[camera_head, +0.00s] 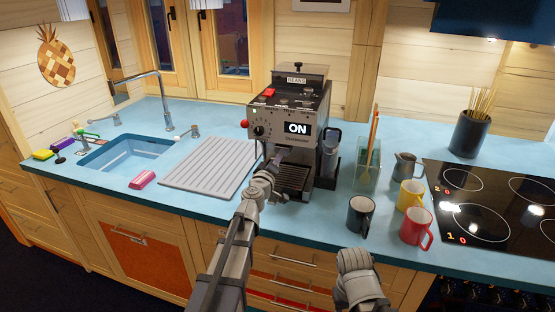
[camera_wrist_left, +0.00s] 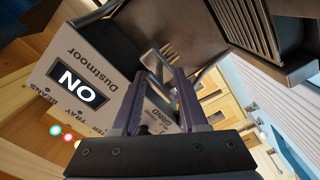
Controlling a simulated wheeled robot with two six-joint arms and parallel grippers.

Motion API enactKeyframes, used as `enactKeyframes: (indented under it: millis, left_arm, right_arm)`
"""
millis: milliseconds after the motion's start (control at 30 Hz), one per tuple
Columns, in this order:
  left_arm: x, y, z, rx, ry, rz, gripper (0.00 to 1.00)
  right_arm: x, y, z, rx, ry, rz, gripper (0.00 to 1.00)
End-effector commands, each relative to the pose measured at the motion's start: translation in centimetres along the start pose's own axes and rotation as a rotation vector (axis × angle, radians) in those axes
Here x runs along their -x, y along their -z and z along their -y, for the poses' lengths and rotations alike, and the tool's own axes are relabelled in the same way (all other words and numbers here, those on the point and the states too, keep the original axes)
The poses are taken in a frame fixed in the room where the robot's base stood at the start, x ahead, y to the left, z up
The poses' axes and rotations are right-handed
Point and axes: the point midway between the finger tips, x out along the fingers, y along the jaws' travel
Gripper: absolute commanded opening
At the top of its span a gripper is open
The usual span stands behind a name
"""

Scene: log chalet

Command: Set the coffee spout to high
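The coffee machine (camera_head: 314,108) stands on the blue counter with its display reading "ON". In the left wrist view its front panel (camera_wrist_left: 98,65) appears tilted, with the name "Dustmoor". The coffee spout (camera_wrist_left: 153,62) is a silver part under the panel, partly hidden behind my fingers. My left gripper (camera_head: 284,158) is in front of the machine, just above the drip tray (camera_head: 294,180). In the left wrist view its two fingers (camera_wrist_left: 160,95) are apart, with the spout in line with the gap. I cannot tell whether they touch it. My right gripper's fingers do not show.
A ribbed drainboard (camera_head: 210,164) and sink (camera_head: 128,153) lie to the left. To the right stand a glass holder (camera_head: 368,172), a dark mug (camera_head: 360,213), a yellow mug (camera_head: 411,194), a red mug (camera_head: 415,227), a grey jug (camera_head: 406,166) and the hob (camera_head: 490,200).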

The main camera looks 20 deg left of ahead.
Motion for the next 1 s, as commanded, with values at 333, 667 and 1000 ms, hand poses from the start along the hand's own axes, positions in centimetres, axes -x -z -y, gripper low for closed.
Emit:
enactKeyframes:
  millis: [333,667,1000]
  left_arm:
    - [0.8,0.0,0.0,0.003,-0.001,0.001,0.42]
    - [5.7,-0.1,0.0,0.002,0.0,-0.001,0.42]
    - [7.9,0.0,0.0,0.001,0.0,0.0,0.42]
  right_arm:
    - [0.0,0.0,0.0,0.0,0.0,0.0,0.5]
    - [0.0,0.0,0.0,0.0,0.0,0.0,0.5]
    - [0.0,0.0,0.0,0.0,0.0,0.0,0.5]
